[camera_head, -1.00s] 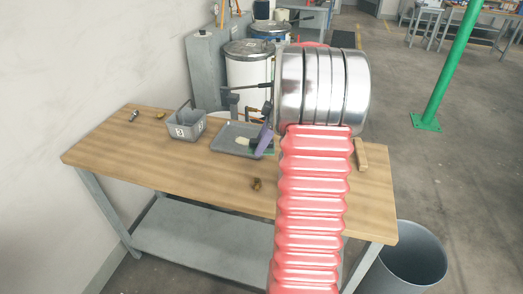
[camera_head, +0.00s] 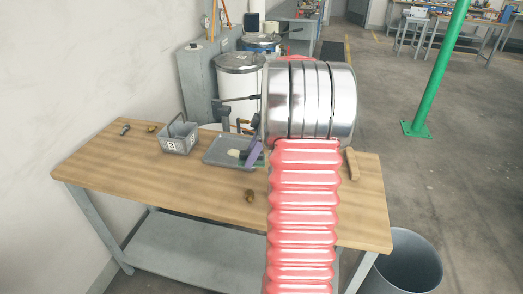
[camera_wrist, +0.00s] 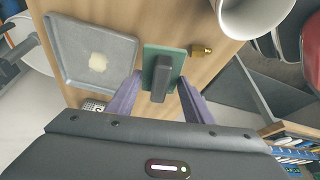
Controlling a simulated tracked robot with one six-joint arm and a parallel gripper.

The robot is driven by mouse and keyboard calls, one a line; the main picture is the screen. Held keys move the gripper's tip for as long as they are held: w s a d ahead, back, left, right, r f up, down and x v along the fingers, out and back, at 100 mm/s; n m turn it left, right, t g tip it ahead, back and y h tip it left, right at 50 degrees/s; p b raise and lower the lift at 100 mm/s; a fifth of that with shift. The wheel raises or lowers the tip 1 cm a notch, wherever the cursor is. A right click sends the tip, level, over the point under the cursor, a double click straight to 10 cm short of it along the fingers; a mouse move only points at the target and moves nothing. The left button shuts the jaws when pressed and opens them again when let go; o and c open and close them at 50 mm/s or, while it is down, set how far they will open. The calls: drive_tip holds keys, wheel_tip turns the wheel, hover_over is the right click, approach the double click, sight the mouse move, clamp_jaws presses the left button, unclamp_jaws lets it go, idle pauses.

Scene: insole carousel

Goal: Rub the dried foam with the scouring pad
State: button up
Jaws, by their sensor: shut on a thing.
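The dried foam (camera_wrist: 97,62) is a cream patch in the grey tray (camera_wrist: 62,75), at the left of the wrist view. In the head view the foam (camera_head: 234,153) also shows in the tray (camera_head: 214,158). My gripper (camera_wrist: 159,88) has purple fingers shut on the dark handle of the scouring pad (camera_wrist: 150,56), a green block. The pad is just outside the tray's edge in the wrist view, apart from the foam. In the head view a purple finger (camera_head: 254,152) shows by the tray's right end; my arm hides much of the gripper. The pad's height is unclear.
A brass fitting (camera_wrist: 201,49) lies near the pad. A grey caddy (camera_head: 180,143) stands left of the tray on the wooden table (camera_head: 140,170). A wooden block (camera_head: 351,164) lies near the right edge. A bin (camera_head: 408,262) stands on the floor.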

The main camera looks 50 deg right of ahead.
drive_tip(key=w+a+f+m, duration=0.1)
drive_tip(key=w+a, duration=0.1)
drive_tip(key=a, duration=0.3)
drive_tip(key=w+a+f+m+h, duration=0.1)
drive_tip(key=w+a+f, duration=0.1)
drive_tip(key=a, duration=0.3)
drive_tip(key=w+a+f+m+t, duration=0.1)
drive_tip(key=w+a+f+m, duration=0.1)
drive_tip(key=w+a, duration=0.2)
drive_tip(key=shift+w+a, duration=0.2)
drive_tip(key=shift+a, duration=0.25)
drive_tip(key=w+a+f+m+h, duration=0.1)
drive_tip(key=a, duration=0.7)
drive_tip(key=w+a+f+m, duration=0.1)
drive_tip(key=w+a+m, duration=0.1)
drive_tip(key=a, duration=0.6)
drive_tip(key=shift+f+m+h, duration=0.3)
drive_tip(key=shift+f+h, duration=0.1)
